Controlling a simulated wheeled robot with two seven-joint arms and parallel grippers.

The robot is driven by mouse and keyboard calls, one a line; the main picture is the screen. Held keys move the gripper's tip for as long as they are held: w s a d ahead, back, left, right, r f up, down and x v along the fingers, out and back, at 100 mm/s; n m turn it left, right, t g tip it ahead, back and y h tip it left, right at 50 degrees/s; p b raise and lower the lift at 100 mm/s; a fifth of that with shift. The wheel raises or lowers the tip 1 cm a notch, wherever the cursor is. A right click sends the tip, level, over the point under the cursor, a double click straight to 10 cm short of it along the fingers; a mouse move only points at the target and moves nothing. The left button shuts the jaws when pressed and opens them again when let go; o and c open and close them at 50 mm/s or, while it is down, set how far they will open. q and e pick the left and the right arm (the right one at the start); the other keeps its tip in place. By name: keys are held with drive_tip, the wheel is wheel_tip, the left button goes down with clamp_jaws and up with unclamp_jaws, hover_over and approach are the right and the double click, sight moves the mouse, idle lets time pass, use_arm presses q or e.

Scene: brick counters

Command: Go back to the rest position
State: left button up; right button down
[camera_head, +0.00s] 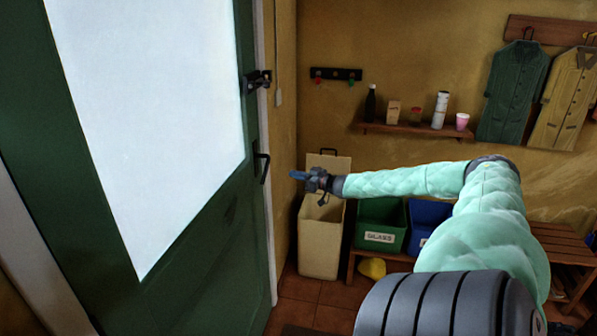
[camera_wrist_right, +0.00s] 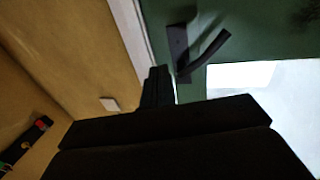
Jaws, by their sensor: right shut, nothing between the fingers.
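My right arm reaches across the head view from the lower right toward the left. My right gripper (camera_head: 298,175) is shut and empty, in front of the bin and to the right of the door handle (camera_head: 262,167). In the right wrist view the dark fingers of my right gripper (camera_wrist_right: 158,88) are together, with the door handle (camera_wrist_right: 203,55) beyond them. The green door (camera_head: 215,240) with a large white pane fills the left of the head view. My left gripper is not in view.
A beige bin (camera_head: 320,245) with a raised lid stands below my gripper. A green glass box (camera_head: 378,228) and a blue box (camera_head: 428,218) sit to its right. A shelf (camera_head: 415,132) holds several small items, and coats (camera_head: 515,92) hang at right.

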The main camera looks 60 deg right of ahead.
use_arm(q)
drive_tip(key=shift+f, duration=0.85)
use_arm(e)
drive_tip(key=shift+s+d, duration=0.15)
drive_tip(key=shift+s, duration=0.2)
drive_tip(key=s+f+n+g+h, duration=0.25)
drive_tip(key=s+f+g, duration=0.2)
drive_tip(key=f, duration=0.45)
drive_tip(key=s+f+n+g+h, duration=0.1)
drive_tip(key=s+f+g+h, duration=0.3)
drive_tip(key=f, duration=0.4)
drive_tip(key=s+a+f+g+h, duration=0.2)
drive_tip(key=s+a+f+g, duration=0.5)
drive_tip(key=s+a+f, duration=1.1)
drive_tip(key=s+a+f+g+y, duration=0.1)
drive_tip(key=s+a+f, duration=0.25)
drive_tip(key=a, duration=0.65)
drive_tip(key=s+a+f+g+y, duration=0.15)
drive_tip(key=s+a, duration=0.25)
drive_tip(key=a, duration=0.7)
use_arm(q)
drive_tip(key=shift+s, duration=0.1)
use_arm(e)
drive_tip(key=a+m+t+y, duration=0.1)
drive_tip(key=a+m+y, duration=0.2)
drive_tip(key=a, duration=2.9)
drive_tip(key=shift+a+r+t+y, duration=0.2)
drive_tip(key=shift+a+t+y, duration=0.1)
drive_tip(key=shift+y, duration=0.4)
